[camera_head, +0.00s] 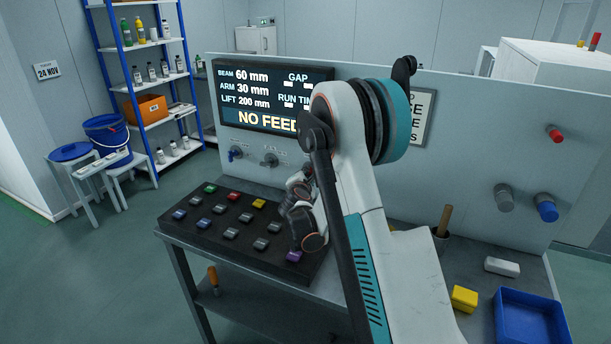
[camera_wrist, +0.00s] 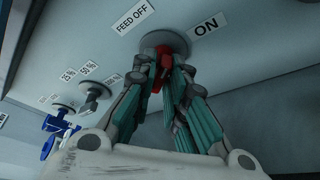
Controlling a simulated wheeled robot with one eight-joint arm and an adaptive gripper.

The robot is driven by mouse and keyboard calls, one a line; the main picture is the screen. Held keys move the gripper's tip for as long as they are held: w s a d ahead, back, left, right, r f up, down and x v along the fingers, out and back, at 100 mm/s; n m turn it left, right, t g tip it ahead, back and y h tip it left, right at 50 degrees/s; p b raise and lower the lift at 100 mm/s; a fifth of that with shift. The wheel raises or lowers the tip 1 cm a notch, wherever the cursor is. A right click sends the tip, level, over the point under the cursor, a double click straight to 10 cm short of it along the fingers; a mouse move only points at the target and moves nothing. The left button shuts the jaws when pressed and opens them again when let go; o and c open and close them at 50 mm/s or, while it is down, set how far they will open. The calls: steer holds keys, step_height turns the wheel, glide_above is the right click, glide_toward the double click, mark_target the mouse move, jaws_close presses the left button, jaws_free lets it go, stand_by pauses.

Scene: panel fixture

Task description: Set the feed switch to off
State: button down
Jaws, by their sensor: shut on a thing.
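The feed switch (camera_wrist: 158,78) is a red handle on a round grey base on the panel in the wrist view. A "FEED OFF" label (camera_wrist: 132,18) is above it to the left, and an "ON" label (camera_wrist: 208,25) is above it to the right. My gripper (camera_wrist: 165,72) has its teal-padded fingers closed on the red handle from both sides. The fingers hide part of the handle, so I cannot tell exactly which label it points to. In the head view my arm hides the switch. The display (camera_head: 262,98) there reads "NO FEED".
Left of the switch are a grey percentage knob (camera_wrist: 92,92) and a blue valve (camera_wrist: 56,126). A black keypad (camera_head: 190,237) with several coloured buttons lies on the bench below the panel. A yellow block (camera_head: 464,298) and a blue bin (camera_head: 532,318) are at the right.

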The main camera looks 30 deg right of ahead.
steer(key=shift+w+a+n+g+h+p, duration=0.1)
steer(key=shift+n+g+h+p, duration=0.3)
steer(key=shift+n+g, duration=1)
steer(key=shift+w+a+n+g+h+p, duration=0.15)
steer(key=shift+n+g+h, duration=0.5)
steer(key=shift+n, duration=1.35)
steer(key=c, duration=1.7)
jaws_free()
steer(key=shift+r+n, duration=0.1)
steer(key=shift+n, duration=0.2)
steer(key=v, duration=1.2)
steer(key=shift+w, duration=0.1)
